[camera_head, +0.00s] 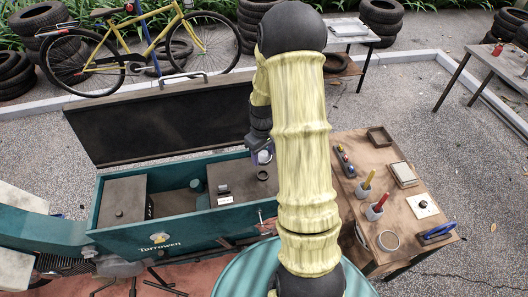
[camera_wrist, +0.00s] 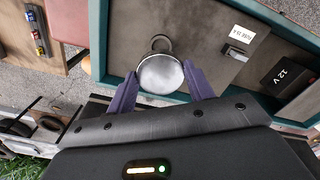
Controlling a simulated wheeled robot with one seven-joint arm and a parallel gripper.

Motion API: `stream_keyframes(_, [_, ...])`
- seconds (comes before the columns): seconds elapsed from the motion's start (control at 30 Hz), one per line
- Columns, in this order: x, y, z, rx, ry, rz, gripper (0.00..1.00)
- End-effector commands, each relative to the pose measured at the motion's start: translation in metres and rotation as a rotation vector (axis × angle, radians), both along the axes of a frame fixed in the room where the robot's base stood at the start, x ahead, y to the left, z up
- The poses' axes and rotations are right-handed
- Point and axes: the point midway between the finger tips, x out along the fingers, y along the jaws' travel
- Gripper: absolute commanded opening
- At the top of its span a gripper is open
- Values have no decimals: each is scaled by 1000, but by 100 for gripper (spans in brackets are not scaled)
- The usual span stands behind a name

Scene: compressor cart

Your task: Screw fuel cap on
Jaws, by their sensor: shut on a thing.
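The fuel cap (camera_wrist: 160,76), a round silver disc, sits between the two purple fingers of my gripper (camera_wrist: 159,70) in the wrist view. My gripper is shut on it. In the head view my gripper (camera_head: 262,150) holds the pale cap (camera_head: 263,157) over the right part of the open teal cart (camera_head: 125,238). A dark ring, apparently the filler neck (camera_head: 262,175), stands on the grey-brown panel just nearer than the cap. In the wrist view the ring (camera_wrist: 160,41) shows just beyond the cap, partly covered by it. I cannot tell the height gap between them.
The cart's dark lid (camera_head: 160,120) stands open at the back. A wooden table (camera_head: 350,205) with screwdrivers and small parts stands right of my arm.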

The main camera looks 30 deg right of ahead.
Motion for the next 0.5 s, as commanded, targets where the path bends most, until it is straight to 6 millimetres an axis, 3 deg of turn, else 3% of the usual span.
stream_keyframes(0.5, [0,-1,-34,1,0,-2,29])
